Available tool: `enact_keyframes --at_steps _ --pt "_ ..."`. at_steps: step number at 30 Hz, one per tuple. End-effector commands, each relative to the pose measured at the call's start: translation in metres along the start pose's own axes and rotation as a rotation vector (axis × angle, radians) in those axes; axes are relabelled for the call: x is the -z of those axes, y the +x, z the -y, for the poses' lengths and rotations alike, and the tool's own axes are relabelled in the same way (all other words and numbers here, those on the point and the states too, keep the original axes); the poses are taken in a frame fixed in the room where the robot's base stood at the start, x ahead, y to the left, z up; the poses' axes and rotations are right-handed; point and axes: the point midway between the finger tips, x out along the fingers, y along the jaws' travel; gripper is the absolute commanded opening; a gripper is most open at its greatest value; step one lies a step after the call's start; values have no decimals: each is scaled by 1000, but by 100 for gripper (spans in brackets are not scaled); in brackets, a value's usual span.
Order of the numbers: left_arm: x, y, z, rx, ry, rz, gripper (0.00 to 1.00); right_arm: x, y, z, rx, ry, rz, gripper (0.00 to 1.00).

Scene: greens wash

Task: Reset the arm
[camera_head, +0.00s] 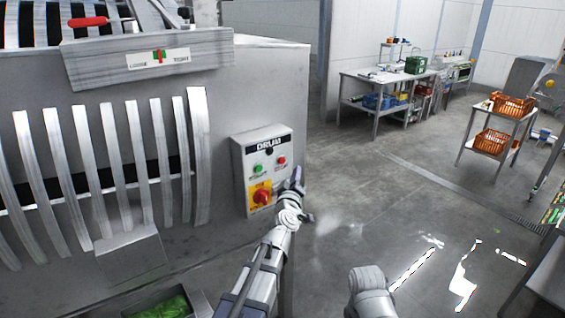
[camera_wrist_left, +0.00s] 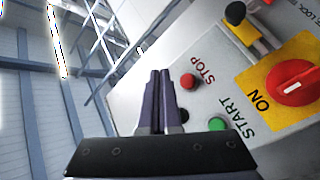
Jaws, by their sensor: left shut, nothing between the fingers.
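My left gripper (camera_head: 296,183) is at the right edge of the grey DRUM control box (camera_head: 241,163). Its fingers are shut and empty; they also show in the left wrist view (camera_wrist_left: 160,78). I cannot tell whether they touch the box. The box carries a green START button (camera_head: 257,169), a red STOP button (camera_head: 282,160) and a red rotary switch (camera_head: 262,196) on a yellow plate. The buttons and switch also show, tilted, in the left wrist view. A grey piece of my right arm shows at the bottom; my right gripper is out of view.
The large drum machine (camera_head: 80,95) with curved metal slats fills the left. A bin of greens (camera_head: 168,306) sits below it. A steel table (camera_head: 375,78) and a cart with orange crates (camera_head: 512,103) stand behind at the right. The floor (camera_head: 370,190) between is clear.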

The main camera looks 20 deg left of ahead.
Motion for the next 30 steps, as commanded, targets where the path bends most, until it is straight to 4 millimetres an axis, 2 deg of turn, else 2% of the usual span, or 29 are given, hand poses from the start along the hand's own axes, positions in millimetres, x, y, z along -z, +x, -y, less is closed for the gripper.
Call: enact_keyframes --at_steps 7,9,11,14,17,19,21,23,24,27,30 --pt "0 0 0 0 1 1 0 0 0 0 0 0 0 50" --pt "-6 -2 -2 -6 10 20 0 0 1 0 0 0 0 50" --pt "-21 -6 -6 -18 31 67 0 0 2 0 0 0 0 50" --pt "-66 -22 -17 -51 104 222 0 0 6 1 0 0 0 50" --pt "-130 -53 -23 -80 218 447 0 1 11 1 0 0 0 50" --pt "-172 -83 -20 -85 311 615 0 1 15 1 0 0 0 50" --pt "-209 -118 -10 -75 406 782 0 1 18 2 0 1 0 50" --pt "-235 -150 3 -52 492 925 0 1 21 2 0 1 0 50" --pt "-249 -174 13 -31 550 1019 0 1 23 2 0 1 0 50" --pt "-270 -231 44 49 696 1237 0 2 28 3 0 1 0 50" --pt "-272 -283 73 155 826 1418 0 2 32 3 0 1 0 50"
